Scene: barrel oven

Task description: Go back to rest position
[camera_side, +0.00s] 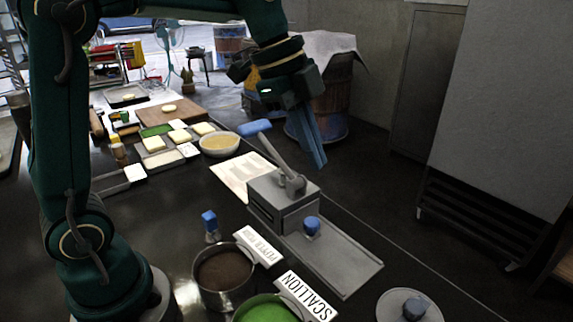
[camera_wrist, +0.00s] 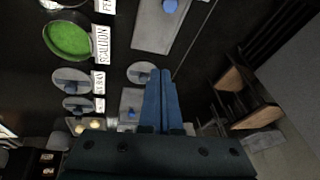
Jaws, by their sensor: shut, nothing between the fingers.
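My gripper (camera_side: 318,166) has long blue fingers that are shut together with nothing between them. In the side view it hangs in the air, pointing down, above and behind the grey box-shaped device (camera_side: 283,200) and apart from it. The device has a lever with a blue handle (camera_side: 254,128), which slants up to the left. In the wrist view the shut fingers of my gripper (camera_wrist: 161,72) point up the picture. The device's flat grey base plate (camera_wrist: 155,40) lies ahead of them there.
A pot of brown filling (camera_side: 222,272) and a pot of green scallion (camera_side: 268,310) stand in front, with labels. A bowl (camera_side: 219,144) and several trays are at the back left. The air around the fingers looks clear.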

